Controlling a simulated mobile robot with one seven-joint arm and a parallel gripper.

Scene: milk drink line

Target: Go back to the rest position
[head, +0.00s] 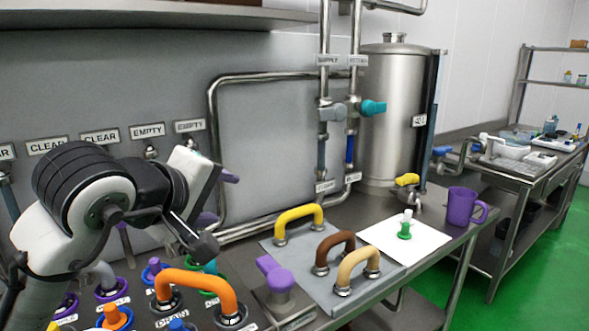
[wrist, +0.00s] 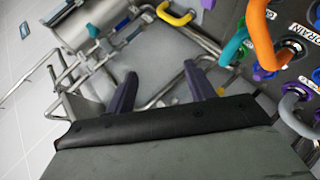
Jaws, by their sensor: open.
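My gripper (head: 218,198) is raised over the left part of the worktop, in front of the grey wall panel. Its two purple fingers stand wide apart. In the wrist view my gripper (wrist: 160,70) is open, and nothing shows between the fingers. The fingers appear clear of the pipes and handles.
Below my arm are an orange pipe (head: 197,283) and several coloured fittings. To the right, a grey plate (head: 330,290) holds yellow, brown and tan handles. A white sheet (head: 432,240) bears a green-and-white piece. A purple mug (head: 461,206) stands near the steel tank (head: 392,120).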

